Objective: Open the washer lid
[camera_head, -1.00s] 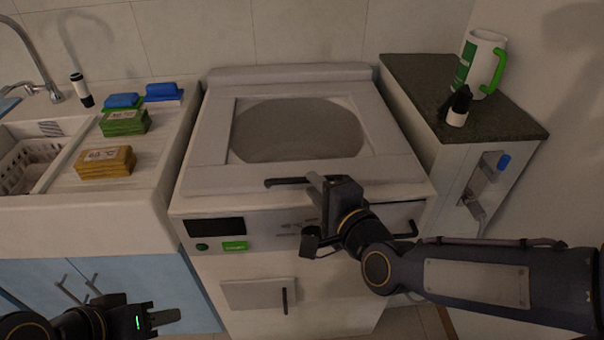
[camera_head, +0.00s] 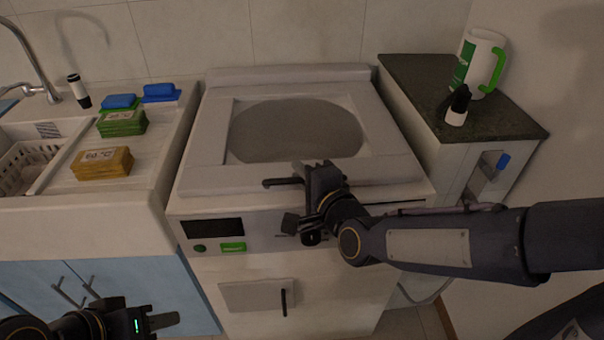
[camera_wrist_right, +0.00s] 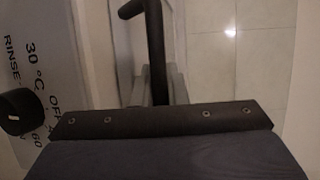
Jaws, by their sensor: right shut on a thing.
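The washer (camera_head: 205,225) stands in the middle of the head view. Its pale lid (camera_head: 200,178) has an oval grey window (camera_head: 295,130) and lies flat or nearly flat; any small lift is hard to tell. A dark bar handle (camera_head: 277,182) sits at the lid's front edge. My right gripper (camera_head: 312,172) is shut on this handle and hides part of it. In the right wrist view the dark handle (camera_wrist_right: 155,45) runs between the grey fingers (camera_wrist_right: 155,88). My left gripper (camera_head: 165,319) is low at the left, away from the washer; its jaw opening is unclear.
The wall is close behind the washer.

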